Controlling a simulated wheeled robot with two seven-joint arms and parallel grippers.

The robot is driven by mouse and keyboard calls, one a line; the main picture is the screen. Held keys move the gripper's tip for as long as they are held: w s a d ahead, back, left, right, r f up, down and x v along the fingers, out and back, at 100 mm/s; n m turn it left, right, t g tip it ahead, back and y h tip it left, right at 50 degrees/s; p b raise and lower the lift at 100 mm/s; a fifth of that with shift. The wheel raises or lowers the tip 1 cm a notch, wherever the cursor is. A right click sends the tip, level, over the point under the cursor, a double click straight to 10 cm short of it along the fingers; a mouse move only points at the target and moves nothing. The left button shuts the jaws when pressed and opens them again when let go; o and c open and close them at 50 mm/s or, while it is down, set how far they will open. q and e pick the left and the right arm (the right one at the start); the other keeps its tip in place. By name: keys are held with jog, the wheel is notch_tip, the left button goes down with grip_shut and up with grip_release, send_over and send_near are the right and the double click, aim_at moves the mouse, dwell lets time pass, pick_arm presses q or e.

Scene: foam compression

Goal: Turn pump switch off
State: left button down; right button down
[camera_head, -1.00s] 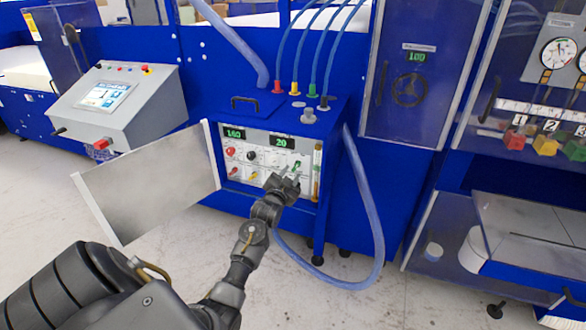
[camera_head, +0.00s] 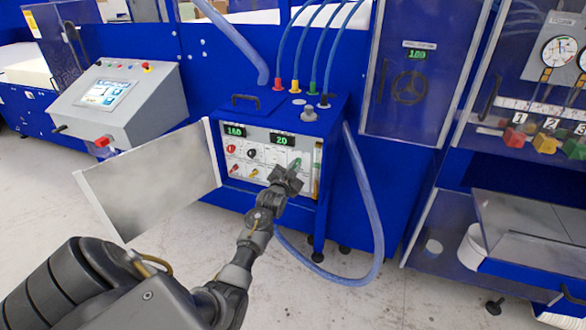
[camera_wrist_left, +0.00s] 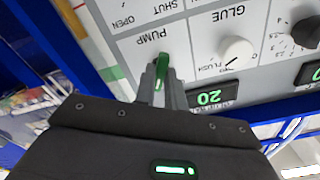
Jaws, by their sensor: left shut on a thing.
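The pump switch (camera_wrist_left: 161,70) is a green lever under the "PUMP" label on the white control panel (camera_wrist_left: 205,55). In the left wrist view it sits between the fingertips of my left gripper (camera_wrist_left: 160,82), which is shut on it. In the head view my left gripper (camera_head: 287,177) reaches the right part of the panel of the blue cabinet (camera_head: 270,115). It covers most of the switch there. The switch's exact on or off position is hard to read. My right gripper is not in view.
The panel door (camera_head: 150,185) stands open at the left. A white GLUE knob (camera_wrist_left: 238,50) and the green "20" display (camera_wrist_left: 210,96) are beside the switch. A blue hose (camera_head: 368,200) loops at the cabinet's right side. A grey console (camera_head: 120,100) stands further left.

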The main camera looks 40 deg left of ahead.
pick_arm(q)
jog(key=n+p, duration=0.1)
jog(key=n, duration=0.4)
jog(key=shift+n, duration=0.4)
jog(key=n, duration=0.4)
jog(key=shift+n+p, duration=0.4)
jog(key=shift+n, duration=0.7)
jog(key=c, duration=1.5)
grip_release()
jog(key=shift+o, duration=0.2)
